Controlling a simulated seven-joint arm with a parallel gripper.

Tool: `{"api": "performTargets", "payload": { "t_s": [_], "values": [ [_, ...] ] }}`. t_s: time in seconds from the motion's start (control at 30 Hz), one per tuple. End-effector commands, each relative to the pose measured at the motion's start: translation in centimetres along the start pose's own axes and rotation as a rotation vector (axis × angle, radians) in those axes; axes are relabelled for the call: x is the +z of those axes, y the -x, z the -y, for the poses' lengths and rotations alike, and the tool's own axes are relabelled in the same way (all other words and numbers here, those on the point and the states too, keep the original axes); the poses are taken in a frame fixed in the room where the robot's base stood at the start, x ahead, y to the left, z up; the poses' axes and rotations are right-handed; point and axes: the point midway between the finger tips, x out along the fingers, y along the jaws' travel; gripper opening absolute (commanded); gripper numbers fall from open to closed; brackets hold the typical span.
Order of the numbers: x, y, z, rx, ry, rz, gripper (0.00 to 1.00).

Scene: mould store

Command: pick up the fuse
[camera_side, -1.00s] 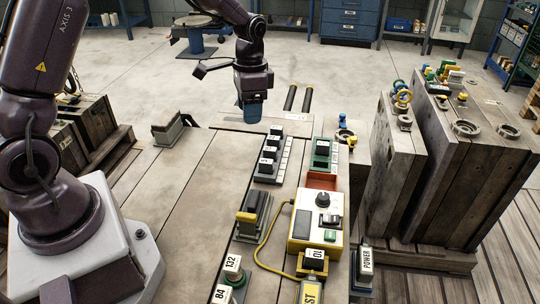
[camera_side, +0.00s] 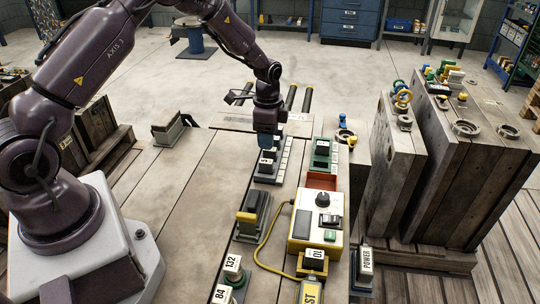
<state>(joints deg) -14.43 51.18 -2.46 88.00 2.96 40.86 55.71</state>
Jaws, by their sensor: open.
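A dark rack (camera_side: 268,178) on the table holds a row of small dark fuse-like blocks with pale labels. The nearest block (camera_side: 266,164) shows just below my gripper; the blocks farther back are mostly hidden behind it. My gripper (camera_side: 265,147) is open, points down and is over the rack's row. I cannot tell whether its fingers are around a block or above it. A similar dark block (camera_side: 322,149) is in a green holder (camera_side: 320,163) to the right. Which one is the fuse is not clear.
An orange-red tray (camera_side: 321,181) and a yellow-and-white tester (camera_side: 318,217) with a yellow cable stand right of the rack. Heavy mould plates (camera_side: 398,165) rise at the right.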

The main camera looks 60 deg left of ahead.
Motion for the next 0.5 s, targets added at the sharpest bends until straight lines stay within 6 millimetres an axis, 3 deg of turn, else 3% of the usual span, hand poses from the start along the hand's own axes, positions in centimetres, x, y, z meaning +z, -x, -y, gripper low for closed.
{"api": "performTargets", "payload": {
  "t_s": [0.3, 0.5],
  "values": [
    [-0.5, -4.2, -0.1, 0.003, 0.001, 0.001, 0.51],
    [-0.5, -5.2, 0.0, 0.0, 0.001, 0.0, 0.51]
  ]
}}
